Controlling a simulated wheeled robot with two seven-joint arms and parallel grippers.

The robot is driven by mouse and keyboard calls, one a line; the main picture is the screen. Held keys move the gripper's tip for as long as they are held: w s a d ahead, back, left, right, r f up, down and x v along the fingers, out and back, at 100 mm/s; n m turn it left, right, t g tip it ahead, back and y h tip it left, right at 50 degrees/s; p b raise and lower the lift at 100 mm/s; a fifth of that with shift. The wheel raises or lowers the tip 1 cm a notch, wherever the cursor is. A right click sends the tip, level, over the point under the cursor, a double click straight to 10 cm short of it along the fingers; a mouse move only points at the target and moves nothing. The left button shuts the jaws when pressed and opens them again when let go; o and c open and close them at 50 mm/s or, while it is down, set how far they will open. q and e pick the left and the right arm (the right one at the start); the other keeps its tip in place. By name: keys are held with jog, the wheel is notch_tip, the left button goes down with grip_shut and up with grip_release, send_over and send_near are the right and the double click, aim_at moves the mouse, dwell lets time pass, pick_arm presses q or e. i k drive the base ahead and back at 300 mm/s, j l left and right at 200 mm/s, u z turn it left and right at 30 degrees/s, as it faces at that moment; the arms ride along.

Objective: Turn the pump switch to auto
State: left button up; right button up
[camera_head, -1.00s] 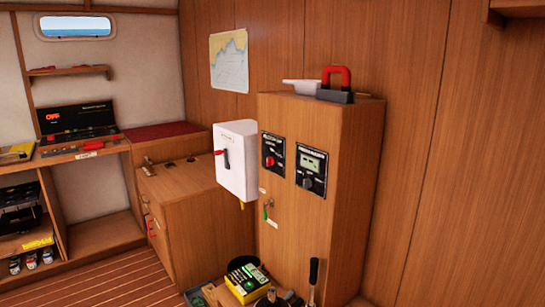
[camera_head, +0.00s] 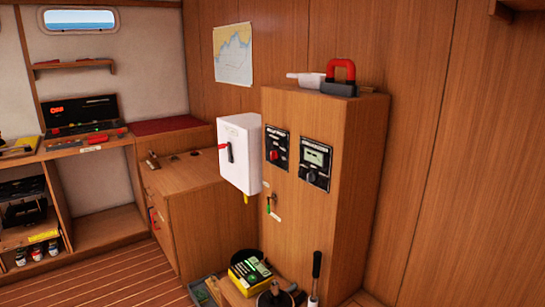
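A wooden cabinet (camera_head: 300,225) stands right of the middle, with two black panels on its front. The left panel (camera_head: 276,145) has a red knob (camera_head: 274,155). The right panel (camera_head: 315,162) has a pale display and a dark knob (camera_head: 311,176). The lettering is too small to read, so I cannot tell which one is the pump switch or where its knob points. A white box (camera_head: 239,145) left of the panels carries a dark lever with a red part (camera_head: 229,150). Neither of my grippers is in view.
A key with a green tag (camera_head: 268,205) hangs below the panels. A yellow-and-black box (camera_head: 250,273) and a dark upright handle (camera_head: 316,268) are low in front. Wooden floor (camera_head: 120,280) is clear at lower left.

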aim_at(274, 154)
jog(key=i+j+z, duration=0.45)
jog(key=j, duration=0.15)
jog(key=i+j+z, duration=0.2)
jog(key=j, duration=0.15)
jog(key=i+j+z, duration=0.1)
jog(key=j+z, duration=0.15)
jog(key=i+j+z, duration=0.2)
jog(key=j, duration=0.3)
jog(key=k, duration=0.1)
